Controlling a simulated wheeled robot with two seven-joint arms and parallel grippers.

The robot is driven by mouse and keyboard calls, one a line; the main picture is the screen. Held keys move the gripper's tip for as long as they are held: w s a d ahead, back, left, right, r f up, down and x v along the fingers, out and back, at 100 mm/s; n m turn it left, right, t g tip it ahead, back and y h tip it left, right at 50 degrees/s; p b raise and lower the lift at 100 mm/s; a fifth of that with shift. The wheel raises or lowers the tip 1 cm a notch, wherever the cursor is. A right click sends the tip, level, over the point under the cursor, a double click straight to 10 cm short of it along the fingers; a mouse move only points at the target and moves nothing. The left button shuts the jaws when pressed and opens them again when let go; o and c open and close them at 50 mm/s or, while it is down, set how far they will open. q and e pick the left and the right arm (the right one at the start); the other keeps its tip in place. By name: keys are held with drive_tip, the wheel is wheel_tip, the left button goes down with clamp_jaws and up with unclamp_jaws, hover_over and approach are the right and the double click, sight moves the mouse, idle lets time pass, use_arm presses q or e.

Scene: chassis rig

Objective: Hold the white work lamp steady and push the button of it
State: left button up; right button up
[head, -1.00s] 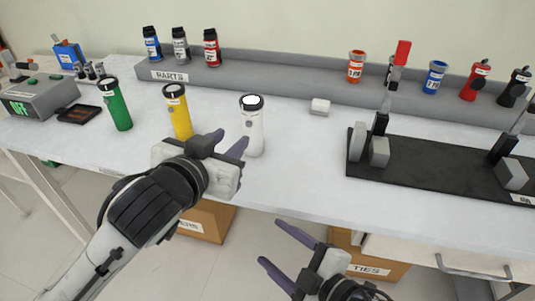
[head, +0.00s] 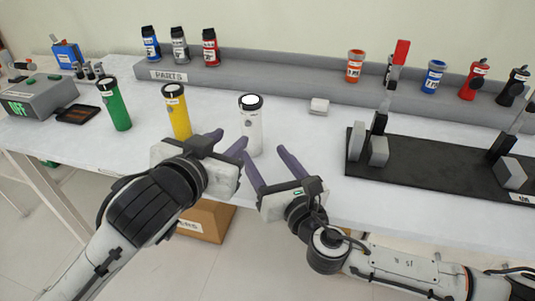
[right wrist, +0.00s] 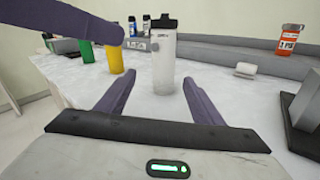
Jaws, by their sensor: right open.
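The white work lamp (head: 251,130), a white cylinder with a dark-rimmed top, stands upright near the table's front edge. It also shows in the right wrist view (right wrist: 161,62), straight ahead between the fingers and beyond them. My left gripper (head: 229,143) is open just left and in front of the lamp; I cannot tell whether a finger touches it. One of its purple fingers crosses the upper left of the right wrist view. My right gripper (head: 266,155) is open and empty in front of the lamp, its fingers pointing towards it. I cannot clearly make out the button.
A yellow lamp (head: 176,112) and a green lamp (head: 115,106) stand to the left. A small white block (head: 319,106) lies behind to the right. A black fixture board (head: 420,178) with grey blocks is at the right. A grey parts ledge (head: 280,75) runs along the back.

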sight(255, 134)
drive_tip(key=shift+w+r+n+t, duration=0.3)
drive_tip(key=shift+w+n, duration=0.15)
drive_tip(key=shift+n, duration=0.15)
drive_tip(key=shift+w, duration=0.35)
drive_tip(key=x, duration=0.9)
drive_tip(key=shift+w+f, duration=0.15)
drive_tip(key=shift+w, duration=0.1)
use_arm(q)
drive_tip(key=shift+c, duration=0.2)
use_arm(e)
drive_tip(key=c, duration=1.4)
use_arm(q)
clamp_jaws()
use_arm(e)
drive_tip(key=shift+o, duration=0.2)
idle(1.1)
